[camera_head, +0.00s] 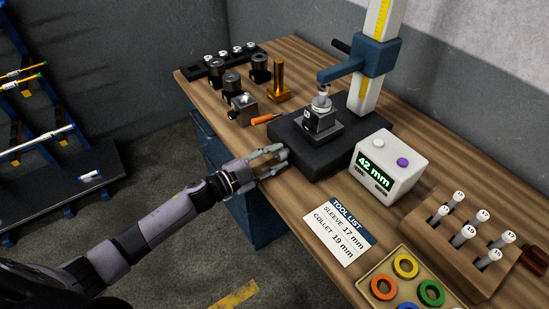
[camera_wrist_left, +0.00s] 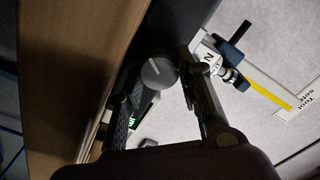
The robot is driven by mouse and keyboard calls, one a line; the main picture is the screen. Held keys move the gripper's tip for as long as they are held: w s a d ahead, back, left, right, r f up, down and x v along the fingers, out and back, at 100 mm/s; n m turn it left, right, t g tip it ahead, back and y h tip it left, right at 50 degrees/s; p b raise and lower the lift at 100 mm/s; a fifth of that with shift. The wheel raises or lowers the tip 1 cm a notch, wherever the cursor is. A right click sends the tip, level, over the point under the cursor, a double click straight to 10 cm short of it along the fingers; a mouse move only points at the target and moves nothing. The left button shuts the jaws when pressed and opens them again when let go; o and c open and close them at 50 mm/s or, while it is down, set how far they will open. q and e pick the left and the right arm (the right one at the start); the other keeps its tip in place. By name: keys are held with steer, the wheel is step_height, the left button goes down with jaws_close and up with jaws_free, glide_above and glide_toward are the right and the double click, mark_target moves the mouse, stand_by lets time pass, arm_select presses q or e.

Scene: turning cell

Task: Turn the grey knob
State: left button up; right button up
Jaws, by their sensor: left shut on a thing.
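The grey knob (camera_wrist_left: 157,73) is a round disc with a light pointer line on its face, seen in the left wrist view. It sits at the side of the black base (camera_head: 300,150) of the measuring stand on the bench. My left gripper (camera_head: 282,156) reaches this side of the base from the left, and its fingers (camera_wrist_left: 168,88) are shut on the knob, one on each side. In the head view the fingers mostly cover the knob. My right gripper does not show in either view.
The stand's column (camera_head: 375,60) rises behind the base, with a tool holder (camera_head: 321,122) on top. A white readout box (camera_head: 388,165) showing 42 mm stands to the right. A tool list card (camera_head: 340,232) lies in front. An orange-handled tool (camera_head: 263,119) lies left of the base.

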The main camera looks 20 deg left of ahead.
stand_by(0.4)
arm_select(q)
steer(key=o, duration=0.9)
steer(key=v, duration=1.2)
steer(key=shift+a+f, duration=0.1)
